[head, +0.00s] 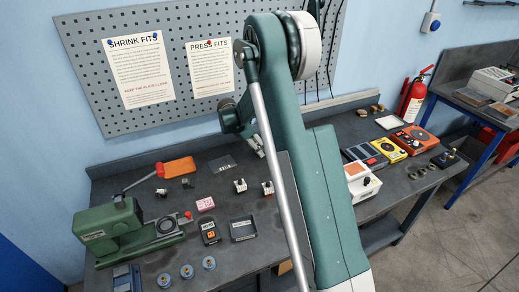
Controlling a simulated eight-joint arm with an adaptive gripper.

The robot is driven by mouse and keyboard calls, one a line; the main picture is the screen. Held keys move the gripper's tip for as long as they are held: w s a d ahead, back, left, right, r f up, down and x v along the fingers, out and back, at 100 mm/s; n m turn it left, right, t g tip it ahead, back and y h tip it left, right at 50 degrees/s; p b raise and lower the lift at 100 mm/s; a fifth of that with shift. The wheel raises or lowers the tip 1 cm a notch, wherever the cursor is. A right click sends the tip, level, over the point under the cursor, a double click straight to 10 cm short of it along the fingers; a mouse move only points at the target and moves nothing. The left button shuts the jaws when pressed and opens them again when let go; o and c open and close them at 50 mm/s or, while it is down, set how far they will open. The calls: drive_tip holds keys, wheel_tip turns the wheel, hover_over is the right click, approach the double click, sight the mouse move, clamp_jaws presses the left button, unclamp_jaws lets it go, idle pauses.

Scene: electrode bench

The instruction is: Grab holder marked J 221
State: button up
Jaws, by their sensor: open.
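My gripper (259,147) shows small and partly hidden behind my arm, above the back of the dark bench; it is open and apart from the small parts. Small white-and-black holders stand on the bench: one (240,186) below my gripper, one (267,188) to its right beside my arm, and one (161,192) at the left. Their markings are too small to read, so I cannot tell which is J 221. A pink label (205,204) lies left of centre; its writing is not clearly legible.
A green machine (105,227) stands at the left. A pegboard (83,60) rises behind. Instruments (387,150) stand right of my arm.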

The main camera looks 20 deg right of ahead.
idle(0.5)
drive_tip(key=c, duration=1.2)
drive_tip(key=shift+c, duration=0.2)
drive_tip(key=shift+r, duration=0.1)
drive_tip(key=shift+r, duration=4.9)
